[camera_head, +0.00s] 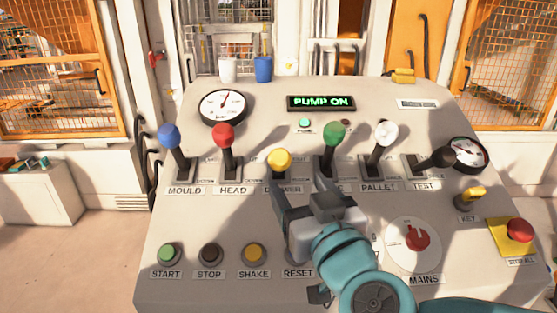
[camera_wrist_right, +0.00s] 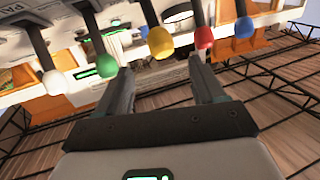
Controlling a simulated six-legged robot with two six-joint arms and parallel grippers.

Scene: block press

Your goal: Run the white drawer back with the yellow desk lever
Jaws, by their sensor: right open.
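The yellow desk lever (camera_head: 280,160) stands on the sloped desk between the red and green levers. Its knob sits lower in the head view than its neighbours' knobs, leaning toward me. Its label is partly covered by my right gripper (camera_head: 301,188), which is open and empty just on the near side of the lever. In the right wrist view the yellow knob (camera_wrist_right: 160,42) lines up between the open fingers (camera_wrist_right: 158,68), beyond their tips and apart from them. I cannot make out the white drawer in either view. My left gripper is not in view.
The red lever (camera_head: 223,135) and green lever (camera_head: 334,135) stand close on either side. Blue (camera_head: 169,135) and white (camera_head: 385,133) levers are farther out. A display (camera_head: 320,103) reads PUMP ON.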

